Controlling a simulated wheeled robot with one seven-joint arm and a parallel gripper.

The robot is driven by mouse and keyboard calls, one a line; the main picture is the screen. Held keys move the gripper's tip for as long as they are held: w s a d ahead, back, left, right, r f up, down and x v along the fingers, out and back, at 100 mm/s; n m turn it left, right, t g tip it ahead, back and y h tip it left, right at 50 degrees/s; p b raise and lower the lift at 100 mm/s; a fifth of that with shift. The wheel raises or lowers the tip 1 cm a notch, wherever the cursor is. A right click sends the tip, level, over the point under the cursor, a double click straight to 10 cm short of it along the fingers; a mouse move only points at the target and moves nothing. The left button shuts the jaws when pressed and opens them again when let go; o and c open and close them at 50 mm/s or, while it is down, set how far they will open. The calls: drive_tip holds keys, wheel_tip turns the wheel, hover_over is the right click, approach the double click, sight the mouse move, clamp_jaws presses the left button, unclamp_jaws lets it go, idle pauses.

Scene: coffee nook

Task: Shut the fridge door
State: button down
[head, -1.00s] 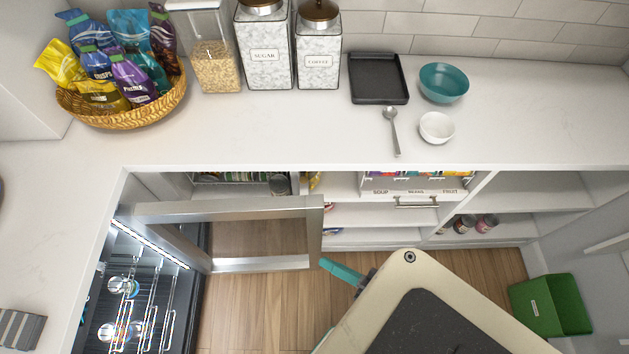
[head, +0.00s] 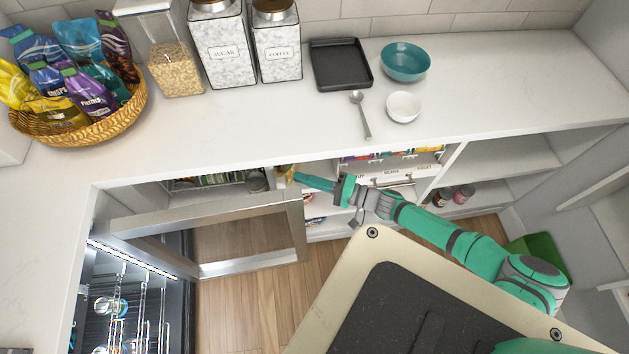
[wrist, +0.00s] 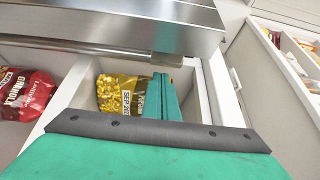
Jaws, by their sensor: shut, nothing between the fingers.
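The fridge door (head: 205,207) has a silver frame around a glass pane and stands open, swung out from the lit fridge (head: 125,300) at the lower left in the head view. My gripper (head: 303,178) is shut and empty, at the far right end of the door's frame, by the shelf front. In the wrist view the door's metal edge (wrist: 120,28) spans the top, and my closed teal fingers (wrist: 161,95) point toward it. I cannot tell whether they touch it.
The white counter (head: 230,140) overhangs the door and shelves. Near its edge lie a spoon (head: 361,115) and a small white bowl (head: 403,107). A yellow bag (wrist: 120,95) sits in the compartment beyond my fingers. A green bin (head: 540,252) stands at right.

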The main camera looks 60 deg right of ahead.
drive_tip(key=x, duration=0.4)
drive_tip(key=shift+w, duration=0.1)
drive_tip(key=shift+w, duration=0.15)
drive_tip(key=shift+a, duration=0.1)
